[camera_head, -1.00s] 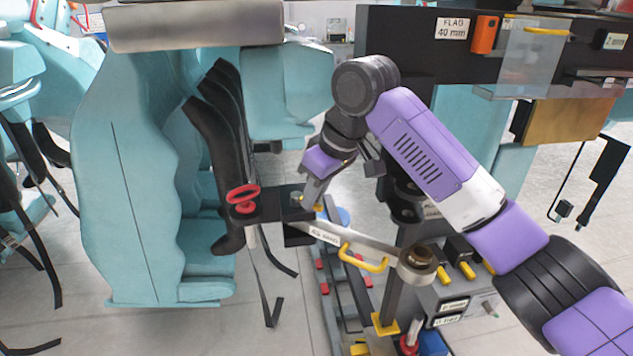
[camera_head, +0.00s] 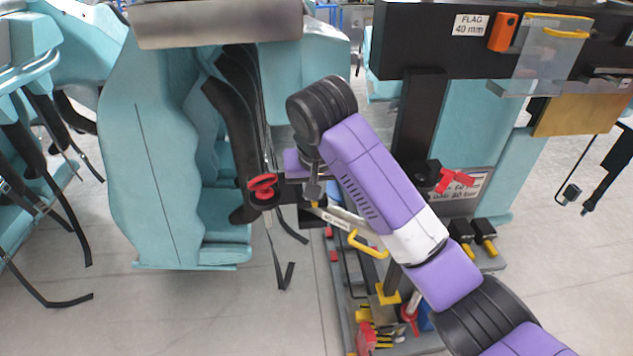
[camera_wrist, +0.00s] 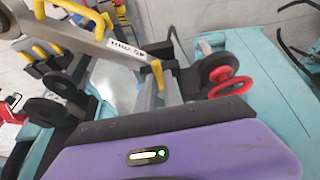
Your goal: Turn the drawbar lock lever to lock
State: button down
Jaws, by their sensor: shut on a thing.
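The grey drawbar (camera_head: 345,216) with a white label runs rightward from the black coupling and passes behind my arm. It also shows in the wrist view (camera_wrist: 103,43). A yellow-tipped lever (camera_wrist: 157,76), which appears to be the lock lever, is by the drawbar's end. Its yellow part (camera_head: 315,204) is small in the head view. My gripper (camera_head: 313,192) is at this lever, with its grey fingers (camera_wrist: 158,92) shut on it. The fingers partly hide the lever, so I cannot tell its exact angle. A red ring handle (camera_head: 262,187) is just left of my gripper.
A turquoise train seat (camera_head: 150,170) with dark restraints stands close on the left. A dark overhead beam (camera_head: 425,45) and a red lever (camera_head: 455,180) are at the right. A yellow handle (camera_head: 368,245) sits on the drawbar. Open floor (camera_head: 240,315) shows at the front.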

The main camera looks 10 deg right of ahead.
dwell(0.3)
jog(key=c, duration=1.5)
grip_release()
jog(key=shift+o, duration=0.2)
jog(key=p+v, duration=0.2)
jog(key=v, duration=0.5)
jog(key=shift+s+r, duration=0.2)
jog(key=shift+r, duration=0.15)
